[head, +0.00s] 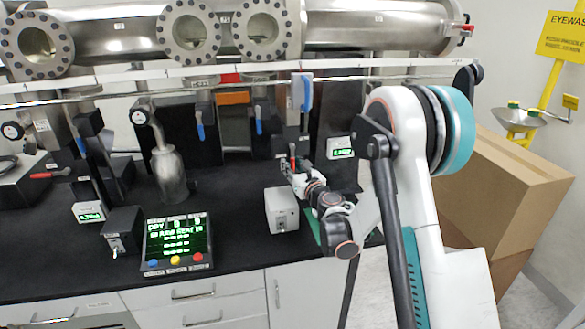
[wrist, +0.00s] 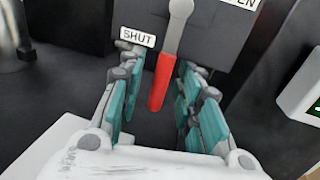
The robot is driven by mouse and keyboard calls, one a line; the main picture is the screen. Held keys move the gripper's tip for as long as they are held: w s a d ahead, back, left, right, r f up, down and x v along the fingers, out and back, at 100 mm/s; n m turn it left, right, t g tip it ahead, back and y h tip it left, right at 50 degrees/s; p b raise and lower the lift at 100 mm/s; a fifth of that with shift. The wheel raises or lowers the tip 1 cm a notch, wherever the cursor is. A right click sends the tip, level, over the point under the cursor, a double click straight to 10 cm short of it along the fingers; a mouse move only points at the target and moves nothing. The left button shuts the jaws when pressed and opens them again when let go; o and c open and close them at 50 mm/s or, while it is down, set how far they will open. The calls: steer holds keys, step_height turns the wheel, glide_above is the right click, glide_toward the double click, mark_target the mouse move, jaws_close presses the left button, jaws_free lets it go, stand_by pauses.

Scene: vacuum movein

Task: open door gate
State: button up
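The door gate's handle is a grey lever with a red grip (wrist: 161,82), seen in the wrist view hanging downward on a dark block. A white SHUT label (wrist: 137,36) is at the left of the lever and a label ending in "EN" (wrist: 245,3) is at the upper right. My gripper (wrist: 152,100) is open, with its teal finger pads on either side of the red grip and gaps showing on both sides. In the head view, my gripper (head: 291,172) is at the small red handle (head: 293,162) below the vacuum tube; its fingertips are small there.
A grey box (head: 282,210) stands on the black bench just below my gripper. A green-lit display (head: 341,153) is close on the right. A control panel (head: 178,243) is at front left. A large steel tube (head: 340,28) runs above. A cardboard box (head: 505,180) stands at right.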

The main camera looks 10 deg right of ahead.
steer(key=shift+c, duration=0.6)
jaws_close()
steer(key=shift+d, duration=0.1)
steer(key=shift+d+r+n+g+h+p, duration=0.3)
steer(key=shift+d+n, duration=0.5)
steer(key=shift+n, duration=0.65)
steer(key=shift+d+r+n+g+h+p, duration=0.15)
steer(key=shift+d+r+n, duration=0.3)
steer(key=shift+d+n, duration=0.65)
steer(key=shift+d+r+n+g+h+p, duration=0.15)
steer(key=shift+d+r+n+g, duration=0.25)
steer(key=shift+n, duration=1.35)
steer(key=shift+d, duration=0.15)
steer(key=shift+o, duration=0.6)
jaws_free()
